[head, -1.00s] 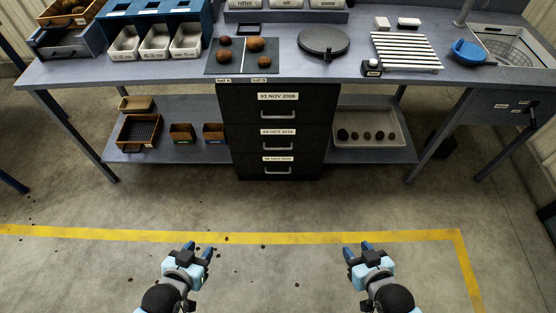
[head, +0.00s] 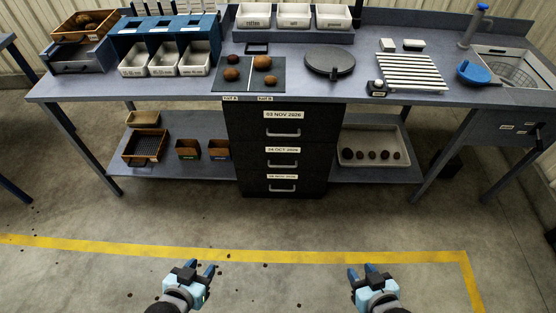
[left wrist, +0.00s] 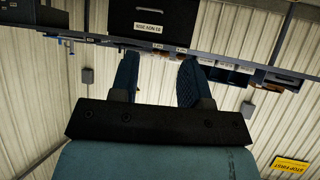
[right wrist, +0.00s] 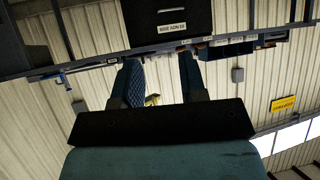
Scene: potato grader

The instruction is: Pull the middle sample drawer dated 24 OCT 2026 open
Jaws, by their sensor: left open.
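A black cabinet under the workbench holds three stacked drawers, each with a white date label and a pale bar handle. The middle drawer (head: 296,157) is shut; its label (head: 282,150) reads 24 OCT and its handle (head: 283,164) is just below. The top drawer (head: 311,124) reads 03 NOV 2026 and is shut. The bottom drawer (head: 283,189) is also shut. My left gripper (head: 196,269) is open and empty, low in the head view, well short of the cabinet. My right gripper (head: 366,271) is open and empty, also apart from the cabinet.
The bench top (head: 210,92) carries trays, potatoes, a round dark plate (head: 330,61) and a white slatted rack (head: 411,72). A lower shelf (head: 180,169) with bins flanks the cabinet. The floor between my grippers and the drawers is clear, crossed by a yellow line (head: 330,256).

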